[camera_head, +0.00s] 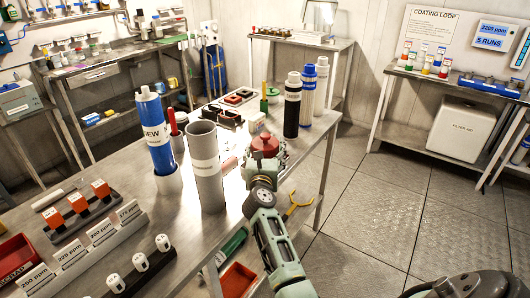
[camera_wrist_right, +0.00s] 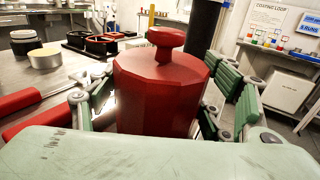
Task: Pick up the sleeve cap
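The sleeve cap, a red faceted cap with a round knob on top, shows in the head view (camera_head: 265,144) and fills the middle of the right wrist view (camera_wrist_right: 160,92). It is upright near the table's right edge. My right gripper (camera_head: 264,166) is around it, with green ribbed fingers on either side, as the right wrist view also shows (camera_wrist_right: 160,105). The right finger pads are spread, with a gap between them and the cap. The cap's lower part is hidden by my gripper. My left gripper is not in view.
On the steel table (camera_head: 190,235), a grey open tube (camera_head: 206,170) and a blue cartridge (camera_head: 154,130) stand left of my right gripper. Dark (camera_head: 292,105) and blue-white (camera_head: 308,95) cylinders stand behind it. A red-handled tool (camera_wrist_right: 35,120) lies left of the cap. Floor to the right is clear.

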